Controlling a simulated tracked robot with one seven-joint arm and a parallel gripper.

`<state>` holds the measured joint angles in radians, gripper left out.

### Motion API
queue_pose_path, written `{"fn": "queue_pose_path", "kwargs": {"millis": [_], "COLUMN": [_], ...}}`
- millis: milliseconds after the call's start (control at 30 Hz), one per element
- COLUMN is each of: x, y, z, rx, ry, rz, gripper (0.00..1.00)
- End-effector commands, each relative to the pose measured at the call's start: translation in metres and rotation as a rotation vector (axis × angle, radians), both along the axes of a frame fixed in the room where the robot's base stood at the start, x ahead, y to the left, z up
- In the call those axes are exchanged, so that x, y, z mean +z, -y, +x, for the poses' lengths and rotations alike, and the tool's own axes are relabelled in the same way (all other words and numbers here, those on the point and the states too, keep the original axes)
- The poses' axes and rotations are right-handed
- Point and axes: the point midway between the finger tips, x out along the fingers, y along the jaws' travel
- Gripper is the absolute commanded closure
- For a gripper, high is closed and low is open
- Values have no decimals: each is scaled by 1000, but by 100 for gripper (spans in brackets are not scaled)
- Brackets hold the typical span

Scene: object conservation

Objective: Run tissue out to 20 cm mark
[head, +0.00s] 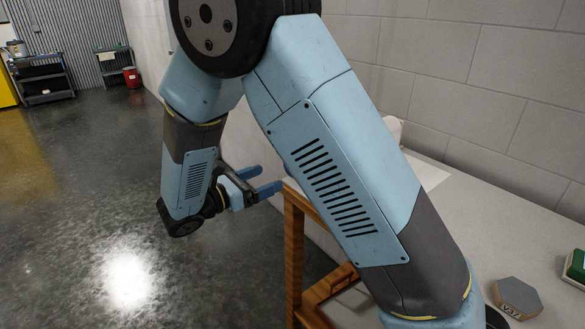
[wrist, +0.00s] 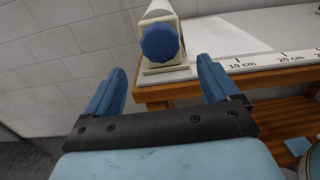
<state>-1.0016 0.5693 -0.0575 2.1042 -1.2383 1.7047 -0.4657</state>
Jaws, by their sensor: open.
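In the wrist view, a white roll on a stand (wrist: 158,12) with a blue knob (wrist: 160,42) on its near end sits at the table's edge. White tissue (wrist: 222,42) lies flat to its right. A white ruler strip (wrist: 258,62) along the table edge shows 10 cm and 20 cm marks. My gripper (wrist: 161,66) is open and empty, its blue fingers either side of the knob in the picture, apparently short of it. In the head view, my gripper (head: 268,178) is beside the table's near left corner. There, my arm hides most of the roll; some white tissue (head: 428,172) shows.
The grey table (head: 470,225) stands against a block wall (head: 450,60) on a wooden frame (head: 294,250). A grey hexagonal block (head: 517,294) and a green item (head: 577,264) lie at the right. Open floor (head: 80,220) is at the left.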

Motion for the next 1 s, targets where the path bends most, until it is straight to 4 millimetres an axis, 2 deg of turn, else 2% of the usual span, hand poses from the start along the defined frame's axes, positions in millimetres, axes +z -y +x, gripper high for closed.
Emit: {"fn": "queue_pose_path", "kwargs": {"millis": [200, 500, 700, 1000], "x": [0, 0, 0, 0], "y": [35, 70, 81, 82], "z": [23, 47, 54, 55], "rx": [-6, -4, -5, -4], "ry": [-1, -1, -1, -1], "rz": [1, 2, 1, 2], "gripper": [12, 12, 12, 12]}}
